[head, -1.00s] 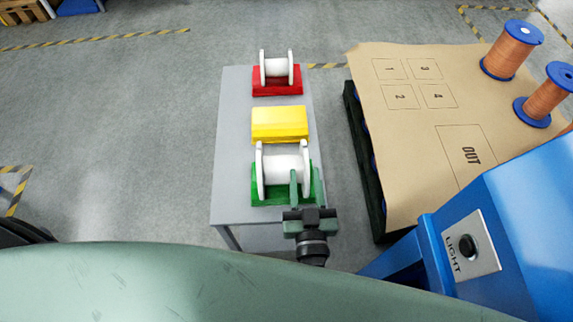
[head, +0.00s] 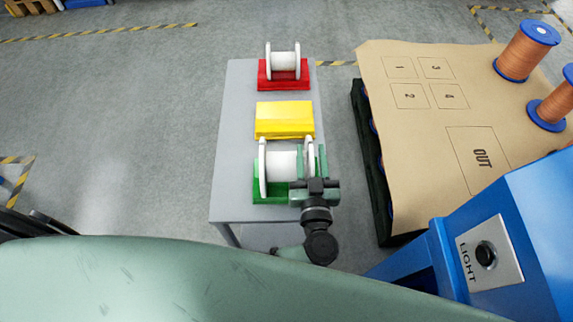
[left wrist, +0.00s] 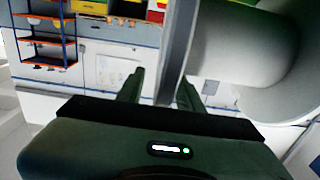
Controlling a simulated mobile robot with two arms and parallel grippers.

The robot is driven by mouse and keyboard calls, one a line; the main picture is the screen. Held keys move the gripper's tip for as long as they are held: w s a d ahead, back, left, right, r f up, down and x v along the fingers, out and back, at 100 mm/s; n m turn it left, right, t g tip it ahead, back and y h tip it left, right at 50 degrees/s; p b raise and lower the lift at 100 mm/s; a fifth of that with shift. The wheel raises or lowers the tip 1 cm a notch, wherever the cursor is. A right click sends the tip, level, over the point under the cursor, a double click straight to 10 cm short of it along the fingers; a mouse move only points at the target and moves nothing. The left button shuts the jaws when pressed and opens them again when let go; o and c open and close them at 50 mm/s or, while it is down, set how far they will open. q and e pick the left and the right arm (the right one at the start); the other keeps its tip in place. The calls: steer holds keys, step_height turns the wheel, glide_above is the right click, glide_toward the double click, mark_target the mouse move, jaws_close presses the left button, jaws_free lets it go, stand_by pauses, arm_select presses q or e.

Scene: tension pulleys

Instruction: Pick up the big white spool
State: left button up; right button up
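The big white spool (head: 283,166) rests on its side in the green holder (head: 270,196) at the near end of the grey table. A smaller white spool (head: 283,62) sits in the red holder (head: 285,82) at the far end. My left gripper (head: 311,162) is at the big spool's right flange. In the left wrist view, the flange (left wrist: 176,45) stands between the two fingers (left wrist: 161,90), which are apart and do not look closed on it. The spool's core (left wrist: 235,45) is on the right there. My right gripper is not in view.
An empty-looking yellow holder (head: 285,120) stands between the red and green ones on the grey table (head: 235,150). A pallet covered in brown cardboard (head: 420,150) with copper spools (head: 527,50) is at the right. A blue machine (head: 520,215) stands at the near right.

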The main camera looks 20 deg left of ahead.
arm_select(q)
steer(key=shift+w+a, duration=0.1)
steer(key=shift+w, duration=0.1)
jaws_close()
stand_by(1.3)
